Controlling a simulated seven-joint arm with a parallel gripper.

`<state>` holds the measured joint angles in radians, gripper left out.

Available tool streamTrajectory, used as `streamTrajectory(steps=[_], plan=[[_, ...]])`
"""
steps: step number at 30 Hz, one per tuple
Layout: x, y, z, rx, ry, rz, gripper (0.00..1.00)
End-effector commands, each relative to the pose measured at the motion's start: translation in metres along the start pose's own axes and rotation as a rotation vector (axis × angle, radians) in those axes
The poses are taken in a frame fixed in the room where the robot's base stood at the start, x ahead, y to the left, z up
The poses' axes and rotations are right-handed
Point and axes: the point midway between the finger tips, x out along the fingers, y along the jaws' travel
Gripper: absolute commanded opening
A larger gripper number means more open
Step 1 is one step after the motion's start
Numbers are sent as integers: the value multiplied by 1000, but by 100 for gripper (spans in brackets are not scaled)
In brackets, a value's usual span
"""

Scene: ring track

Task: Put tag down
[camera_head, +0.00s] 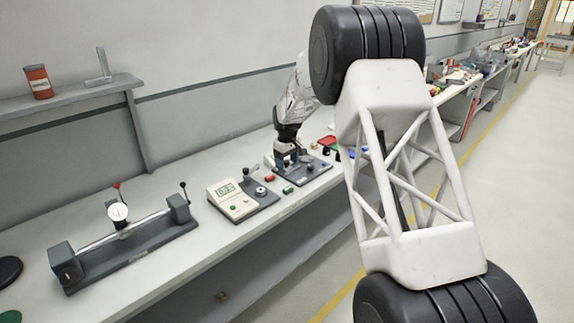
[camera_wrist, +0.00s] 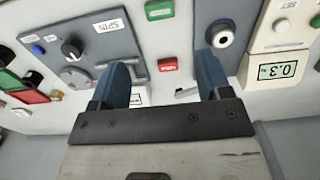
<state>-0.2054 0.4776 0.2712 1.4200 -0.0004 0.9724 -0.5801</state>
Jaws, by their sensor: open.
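My gripper (camera_wrist: 163,80) is open in the wrist view, its two blue fingers apart with nothing clasped between them. A small red tag (camera_wrist: 168,64) lies on the bench in the gap between the fingers, apart from both. A green tag (camera_wrist: 159,9) lies farther up in that view. In the head view the red tag (camera_head: 269,177) and the green tag (camera_head: 288,190) lie on the white bench, between the display unit and the SPIN panel. My gripper (camera_head: 287,158) is low over the back edge of that panel, its fingertips partly hidden.
The SPIN panel (camera_wrist: 95,35) is at left in the wrist view; the display unit (camera_wrist: 273,72), reading 0.3, is at right. A dial-gauge stand (camera_head: 130,242) sits on the bench at left. A shelf (camera_head: 75,98) holds a red can. More coloured pieces lie beyond the panel.

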Motion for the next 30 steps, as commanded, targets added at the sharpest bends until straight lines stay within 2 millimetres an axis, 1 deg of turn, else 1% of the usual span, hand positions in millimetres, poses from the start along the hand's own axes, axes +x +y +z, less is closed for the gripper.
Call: streamTrajectory(steps=[23, 26, 30], plan=[[-2, 0, 1, 2, 1, 0, 71], [-7, -1, 6, 8, 2, 2, 71], [-24, -4, 20, 29, 9, 6, 71]])
